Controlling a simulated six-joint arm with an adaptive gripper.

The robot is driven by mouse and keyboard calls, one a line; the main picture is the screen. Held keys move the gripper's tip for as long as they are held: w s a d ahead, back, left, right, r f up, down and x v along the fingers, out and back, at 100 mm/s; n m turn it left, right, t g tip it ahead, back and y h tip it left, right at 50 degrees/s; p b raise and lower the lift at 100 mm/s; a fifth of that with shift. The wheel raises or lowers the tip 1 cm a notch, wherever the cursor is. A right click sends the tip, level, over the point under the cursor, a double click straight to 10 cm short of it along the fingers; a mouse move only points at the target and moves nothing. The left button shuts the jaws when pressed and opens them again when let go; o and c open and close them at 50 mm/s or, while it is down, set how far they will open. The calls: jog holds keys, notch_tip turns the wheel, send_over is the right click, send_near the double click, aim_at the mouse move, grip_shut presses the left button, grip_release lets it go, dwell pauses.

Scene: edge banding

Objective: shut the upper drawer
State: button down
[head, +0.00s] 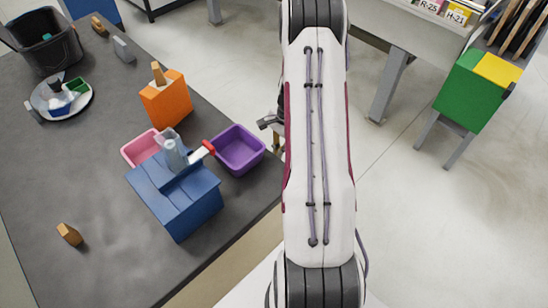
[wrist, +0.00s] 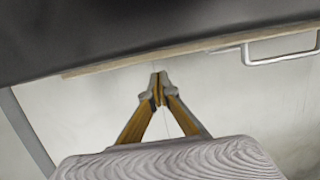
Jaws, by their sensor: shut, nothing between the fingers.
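In the wrist view, a pale wooden strip (wrist: 150,58) runs along beneath the dark tabletop edge, with a silver bar handle (wrist: 285,58) at the upper right. This looks like a drawer front, but I cannot tell which drawer or how far it stands out. My gripper (wrist: 158,88) has its fingertips together with nothing between them. It is below the strip in the picture and left of the handle, with no clear contact. In the head view my arm hides most of the gripper, and no drawer front is visible.
The dark worktop (head: 110,265) carries a blue box (head: 185,210), a purple bin (head: 238,150), a pink bin (head: 140,150) and an orange holder (head: 165,100) near its right edge. A black bucket (head: 45,50) stands farther back. Open floor (head: 440,230) lies to the right.

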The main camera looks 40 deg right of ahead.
jog(key=d+v, duration=0.2)
jog(key=v, duration=0.8)
jog(key=shift+d, duration=0.15)
dwell(0.4)
jog(key=w, duration=0.1)
jog(key=w+f, duration=0.1)
jog(key=w, duration=0.2)
jog(key=shift+d+f, duration=0.1)
jog(key=shift+f, duration=0.2)
jog(key=shift+f, duration=0.2)
jog(key=a+f, duration=0.6)
jog(key=f, duration=0.3)
jog(key=shift+a+f, duration=0.15)
jog(key=shift+a, duration=0.05)
dwell(0.4)
